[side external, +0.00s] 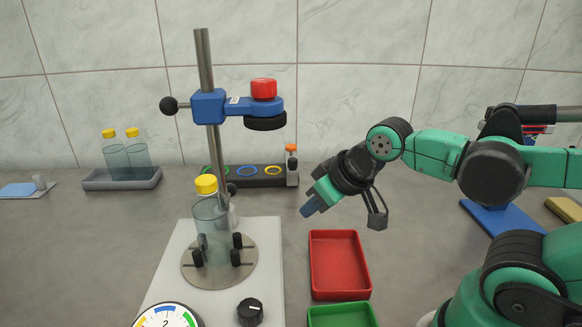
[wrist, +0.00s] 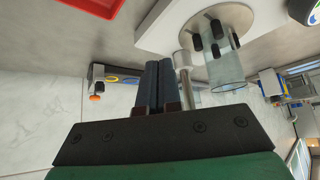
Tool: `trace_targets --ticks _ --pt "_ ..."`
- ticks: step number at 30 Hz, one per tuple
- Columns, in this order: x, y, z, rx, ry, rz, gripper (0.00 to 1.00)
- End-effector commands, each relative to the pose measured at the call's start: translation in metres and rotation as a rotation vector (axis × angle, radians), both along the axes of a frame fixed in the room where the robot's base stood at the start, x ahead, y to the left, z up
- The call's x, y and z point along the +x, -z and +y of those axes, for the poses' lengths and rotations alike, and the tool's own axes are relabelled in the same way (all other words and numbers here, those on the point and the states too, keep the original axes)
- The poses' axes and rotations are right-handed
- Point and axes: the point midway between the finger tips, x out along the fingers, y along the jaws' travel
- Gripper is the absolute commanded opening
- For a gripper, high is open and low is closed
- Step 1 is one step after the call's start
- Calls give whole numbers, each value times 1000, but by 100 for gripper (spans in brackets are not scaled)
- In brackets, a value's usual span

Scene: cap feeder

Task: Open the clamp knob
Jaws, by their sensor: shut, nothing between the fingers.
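The stand's blue clamp (side external: 209,105) grips the tall metal rod (side external: 204,55). A round black knob (side external: 168,105) sticks out from its left side on a short shaft. The clamp's arm reaches right, with a red cap (side external: 264,88) on top and a black disc (side external: 265,123) below. My gripper (side external: 308,210) is shut and empty, right of the rod and well below the clamp, touching nothing. In the wrist view its dark fingers (wrist: 160,65) are together, near the rod (wrist: 186,85) in the picture. I cannot make out the knob in the wrist view.
A yellow-capped bottle (side external: 211,230) stands on the round plate of the white base (side external: 172,268), which also bears a dial (side external: 166,318) and black control knob (side external: 250,311). Red (side external: 340,285) and green trays (side external: 342,315) lie right. A bottle tray (side external: 122,180) stands back left.

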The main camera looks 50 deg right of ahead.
Motion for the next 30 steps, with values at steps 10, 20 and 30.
trace_targets --ticks 10,20,30 --pt "9 5 46 71 -15 208 78" --pt "3 32 126 42 34 563 78" --pt "-1 55 139 16 57 622 78"
